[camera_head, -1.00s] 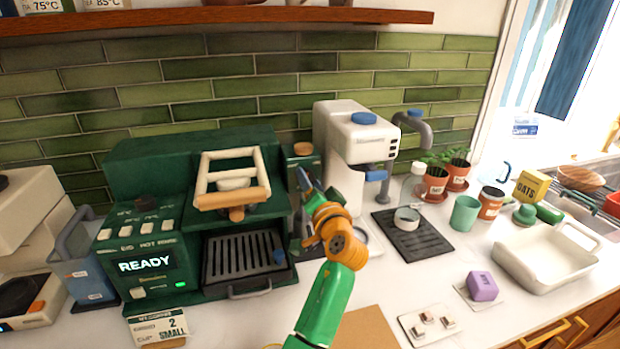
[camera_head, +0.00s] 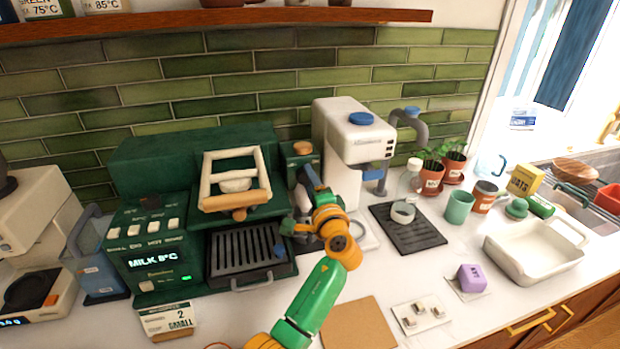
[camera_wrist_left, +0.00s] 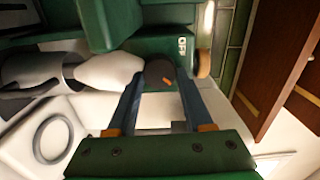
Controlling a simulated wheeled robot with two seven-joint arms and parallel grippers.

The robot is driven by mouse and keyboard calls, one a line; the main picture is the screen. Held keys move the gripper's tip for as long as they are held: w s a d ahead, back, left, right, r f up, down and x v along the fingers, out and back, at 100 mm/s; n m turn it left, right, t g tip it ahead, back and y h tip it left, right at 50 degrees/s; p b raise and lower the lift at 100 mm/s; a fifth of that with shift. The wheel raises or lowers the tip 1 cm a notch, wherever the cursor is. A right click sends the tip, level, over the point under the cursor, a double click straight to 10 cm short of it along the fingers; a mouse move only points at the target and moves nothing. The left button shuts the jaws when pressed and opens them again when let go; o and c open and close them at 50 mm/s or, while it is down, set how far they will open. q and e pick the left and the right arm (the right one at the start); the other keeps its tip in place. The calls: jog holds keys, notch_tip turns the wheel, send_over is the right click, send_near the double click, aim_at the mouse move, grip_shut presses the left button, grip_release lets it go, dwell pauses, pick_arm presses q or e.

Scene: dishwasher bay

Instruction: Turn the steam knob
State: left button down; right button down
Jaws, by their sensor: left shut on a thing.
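The green coffee machine (camera_head: 190,140) stands against the tiled wall, and its display (camera_head: 152,259) reads "MILK 8°C". In the left wrist view, a dark round knob (camera_wrist_left: 160,73) with an orange mark sits by an "OFF" label on a green housing. My left gripper (camera_head: 306,178) is at the machine's right-hand column. In the wrist view its two blue fingers (camera_wrist_left: 160,82) close on the dark knob from both sides. In the head view the gripper hides the knob. My right gripper is in neither view.
A wooden-topped knob (camera_head: 302,147) sits above my gripper. A white grinder-like machine (camera_head: 352,140) stands close on the right. A dark mat (camera_head: 425,238), white basin (camera_head: 545,268) and purple block (camera_head: 471,278) lie farther right. A "2 SMALL" card (camera_head: 168,318) stands in front.

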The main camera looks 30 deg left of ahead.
pick_arm(q)
jog(key=shift+m, duration=0.3)
dwell(0.4)
jog(key=shift+c, duration=1.5)
grip_release()
jog(key=b+v, duration=0.2)
jog(key=v, duration=0.5)
